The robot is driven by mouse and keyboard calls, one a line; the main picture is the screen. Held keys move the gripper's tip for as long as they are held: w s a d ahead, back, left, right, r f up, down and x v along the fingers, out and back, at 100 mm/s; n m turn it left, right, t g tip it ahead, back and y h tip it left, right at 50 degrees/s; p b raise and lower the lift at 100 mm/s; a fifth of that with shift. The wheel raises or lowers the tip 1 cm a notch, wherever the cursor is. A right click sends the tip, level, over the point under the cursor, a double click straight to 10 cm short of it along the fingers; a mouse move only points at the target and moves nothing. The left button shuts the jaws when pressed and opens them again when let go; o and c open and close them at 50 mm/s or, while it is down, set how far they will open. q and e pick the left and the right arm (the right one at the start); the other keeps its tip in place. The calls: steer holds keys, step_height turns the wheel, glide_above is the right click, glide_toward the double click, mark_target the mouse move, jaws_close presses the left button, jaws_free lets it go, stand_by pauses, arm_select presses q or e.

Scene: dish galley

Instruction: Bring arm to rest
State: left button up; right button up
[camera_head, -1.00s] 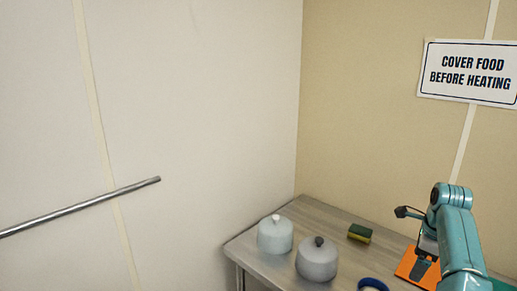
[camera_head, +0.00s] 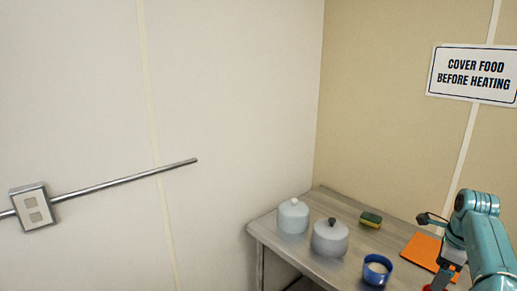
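My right arm comes in from the right edge, teal with a grey wrist. My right gripper (camera_head: 441,278) points down near the lower right, over the near side of the table by an orange mat; its fingertips are too small and dark to tell open from shut. My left arm and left gripper are out of view. The metal table (camera_head: 340,263) stands in the corner below the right gripper.
On the table stand a pale lidded pot (camera_head: 293,217), a grey lidded pot (camera_head: 329,239), a sponge (camera_head: 371,219), a blue cup (camera_head: 376,271) and the orange mat (camera_head: 419,251). A metal conduit (camera_head: 120,181) with an outlet box (camera_head: 33,207) runs along the left wall. A sign (camera_head: 473,75) hangs right.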

steer(key=w+a+f+n+g+y, duration=0.1)
steer(key=w+a+f+n+g, duration=0.15)
steer(key=a+f, duration=0.95)
steer(key=s+a+f+n+g+y, duration=0.2)
steer(key=s+a+f+n, duration=0.5)
steer(key=a+f, duration=0.6)
steer(key=s+a+f+n+t, duration=0.1)
steer(key=s+a+f+n, duration=0.1)
steer(key=s+a+n, duration=0.2)
steer(key=s+a+f+n+t, duration=0.1)
steer(key=s+a+f+n, duration=0.2)
steer(key=s+n, duration=0.3)
steer(key=s+a+f+n+t+y, duration=0.1)
steer(key=s+a+f+n, duration=0.2)
steer(key=s, duration=0.9)
steer(key=shift+s+a+f+n, duration=0.15)
steer(key=shift+s+a+n, duration=0.05)
steer(key=shift+a+n, duration=0.7)
steer(key=shift+d+t, duration=0.1)
steer(key=shift+t, duration=0.15)
